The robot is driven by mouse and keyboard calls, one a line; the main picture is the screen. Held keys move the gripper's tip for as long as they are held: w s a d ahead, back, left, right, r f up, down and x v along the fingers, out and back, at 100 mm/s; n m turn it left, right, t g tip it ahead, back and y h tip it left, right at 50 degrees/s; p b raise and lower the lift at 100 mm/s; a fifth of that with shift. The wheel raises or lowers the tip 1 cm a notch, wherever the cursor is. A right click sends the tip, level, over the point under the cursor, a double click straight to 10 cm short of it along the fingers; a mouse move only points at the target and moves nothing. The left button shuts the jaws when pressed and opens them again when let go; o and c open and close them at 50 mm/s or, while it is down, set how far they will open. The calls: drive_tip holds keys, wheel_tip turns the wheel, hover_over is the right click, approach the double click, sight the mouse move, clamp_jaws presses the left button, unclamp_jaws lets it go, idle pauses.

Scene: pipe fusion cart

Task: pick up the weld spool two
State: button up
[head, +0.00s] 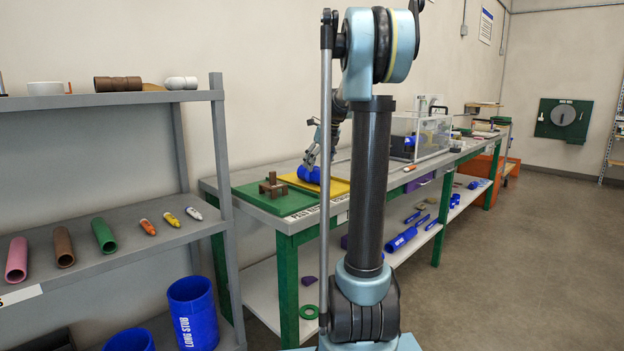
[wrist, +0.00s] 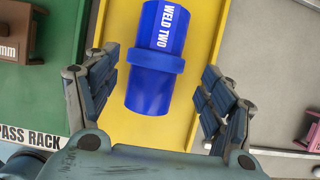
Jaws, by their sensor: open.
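The weld spool two (wrist: 156,58) is a blue cylinder with a raised collar and the white words "WELD TWO". It lies on a yellow mat (wrist: 118,128) on the workbench. In the head view the blue spool (head: 309,174) shows small, just below my gripper (head: 318,164). In the wrist view my gripper (wrist: 156,95) is open, with one finger to the left and one to the right of the spool's lower end. I see gaps between the fingers and the spool. Nothing is held.
Left of the yellow mat is a green rack (head: 285,205) with a brown fixture (head: 272,187) on it. A clear box (head: 428,137) stands farther along the bench. A grey shelf (head: 60,233) with coloured tubes is at left.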

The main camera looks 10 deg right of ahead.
sight(315, 168)
drive_tip(key=shift+a+x, duration=0.2)
drive_tip(key=shift+x, duration=2.4)
drive_tip(key=shift+s, duration=0.1)
drive_tip(key=c, duration=1.2)
